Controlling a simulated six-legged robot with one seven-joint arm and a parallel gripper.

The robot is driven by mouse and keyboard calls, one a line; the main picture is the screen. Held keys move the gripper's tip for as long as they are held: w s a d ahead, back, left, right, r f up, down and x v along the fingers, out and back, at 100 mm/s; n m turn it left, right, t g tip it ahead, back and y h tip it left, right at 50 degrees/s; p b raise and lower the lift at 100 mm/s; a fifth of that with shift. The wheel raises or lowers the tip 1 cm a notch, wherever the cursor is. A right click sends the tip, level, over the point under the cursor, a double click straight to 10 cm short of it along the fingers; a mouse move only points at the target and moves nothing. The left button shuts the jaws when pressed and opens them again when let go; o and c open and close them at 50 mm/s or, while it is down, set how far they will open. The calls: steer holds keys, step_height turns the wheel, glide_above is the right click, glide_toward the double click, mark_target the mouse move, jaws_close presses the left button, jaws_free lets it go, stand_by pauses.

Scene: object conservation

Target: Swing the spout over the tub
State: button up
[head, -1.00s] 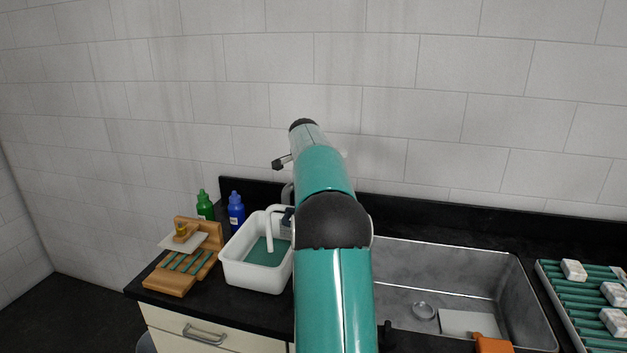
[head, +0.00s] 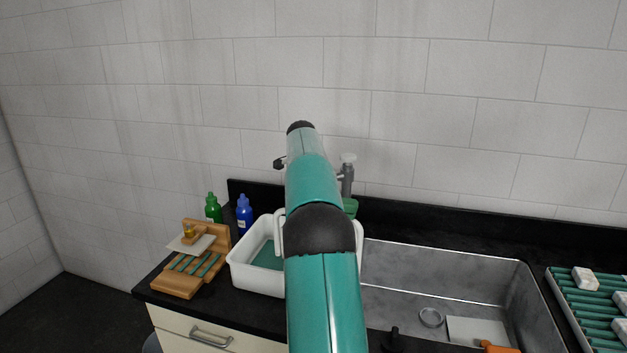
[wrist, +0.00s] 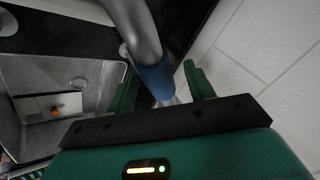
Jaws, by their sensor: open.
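The white tub (head: 240,272), with a teal inside, stands on the counter left of the sink. My arm hides its middle. A white, downward-bent spout (head: 279,236) shows at the tub, just left of my arm; the rest of it is hidden. In the wrist view a grey curved pipe (wrist: 139,30) with a blue sleeve (wrist: 155,80) runs between the green fingers of my open gripper (wrist: 160,68). I cannot tell whether the fingers touch it. In the head view my gripper is hidden behind my arm.
The metal sink (head: 450,275) lies to the right, with a drying rack (head: 590,305) beyond it. A wooden rack (head: 178,285), a green bottle (head: 213,209) and a blue bottle (head: 244,214) stand left. A grey fixture (head: 347,178) rises near the tiled wall.

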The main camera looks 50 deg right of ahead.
steer(key=v, duration=1.4)
